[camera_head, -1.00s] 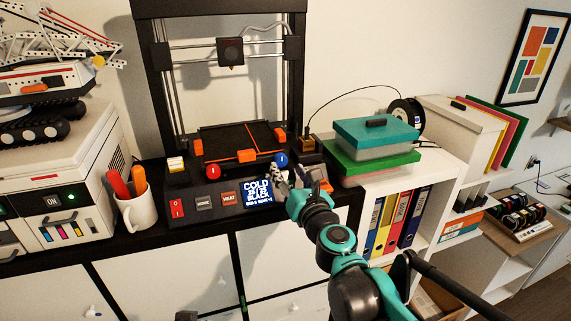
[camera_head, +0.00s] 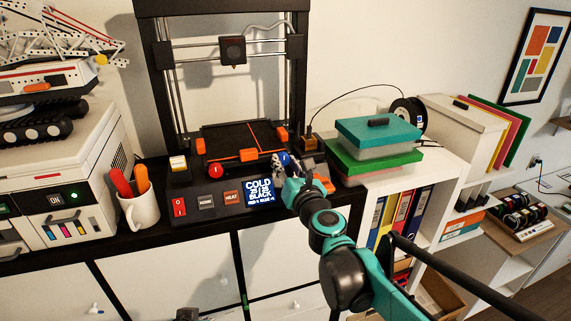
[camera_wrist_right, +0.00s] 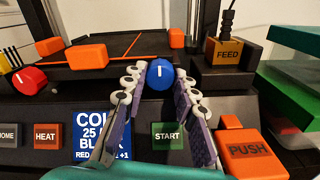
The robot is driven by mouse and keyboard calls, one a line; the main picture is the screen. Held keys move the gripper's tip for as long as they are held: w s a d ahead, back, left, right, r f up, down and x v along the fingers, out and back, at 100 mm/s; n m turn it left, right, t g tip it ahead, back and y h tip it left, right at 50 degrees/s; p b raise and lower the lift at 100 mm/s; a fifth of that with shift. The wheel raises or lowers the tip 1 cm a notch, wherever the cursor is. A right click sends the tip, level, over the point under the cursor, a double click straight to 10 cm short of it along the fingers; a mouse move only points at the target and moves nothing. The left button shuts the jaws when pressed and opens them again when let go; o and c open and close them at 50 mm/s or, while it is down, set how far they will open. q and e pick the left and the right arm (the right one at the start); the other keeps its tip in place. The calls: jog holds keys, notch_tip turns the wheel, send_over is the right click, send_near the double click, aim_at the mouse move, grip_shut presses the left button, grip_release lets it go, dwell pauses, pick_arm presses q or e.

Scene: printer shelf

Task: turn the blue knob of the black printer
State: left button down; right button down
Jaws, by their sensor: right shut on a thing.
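The black printer (camera_head: 220,196) stands on the dark shelf top, with an orange-edged bed and an upright frame. Its blue knob (camera_wrist_right: 160,73) has a white mark that points about straight up in the right wrist view. In the head view only a bit of the blue knob (camera_head: 284,159) shows past my gripper. My right gripper (camera_head: 287,166) is shut on the blue knob, one finger on each side of it. The printer's red knob (camera_head: 214,170) is to the left. The lit screen (camera_head: 259,192) shows white text on blue.
An orange PUSH button (camera_wrist_right: 252,155), a green START button (camera_wrist_right: 167,135) and a FEED block (camera_wrist_right: 226,52) are close to my right gripper. A teal box (camera_head: 376,131) stands to the right. A white mug (camera_head: 141,208) stands to the left.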

jog(key=n, duration=0.4)
jog(key=shift+b, duration=0.35)
jog(key=shift+n, duration=1.8)
jog(key=c, duration=1.2)
grip_release()
jog(key=v, duration=1.2)
jog(key=shift+r, duration=0.1)
